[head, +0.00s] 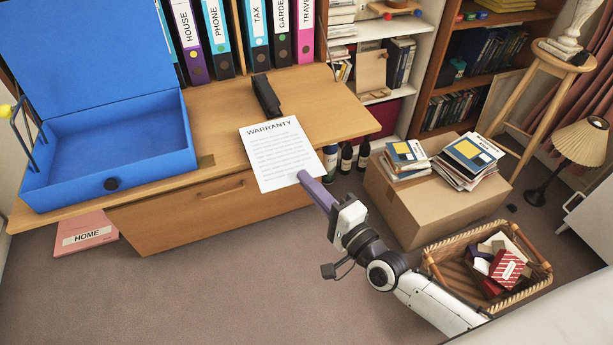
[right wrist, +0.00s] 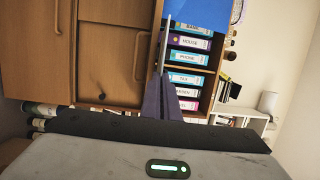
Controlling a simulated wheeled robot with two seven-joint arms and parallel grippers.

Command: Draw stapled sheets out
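The stapled sheets, a white page headed WARRANTY (head: 277,150), lie on the wooden desk leaf (head: 215,140), their near part jutting past its front edge. A black stapler-like object (head: 266,96) lies at their top edge; I cannot tell whether it rests on them. My right gripper (head: 304,177) has its purple fingers at the sheets' near right corner. In the right wrist view the fingers (right wrist: 166,88) are close together, with a thin pale edge running up from between them; they look shut on the sheets. My left gripper is not in view.
An open blue box (head: 120,145) stands on the leaf at left. Labelled binders (head: 215,35) line the back. A cardboard box (head: 410,205) with books, a wicker basket (head: 485,265) and bottles (head: 346,158) stand at right.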

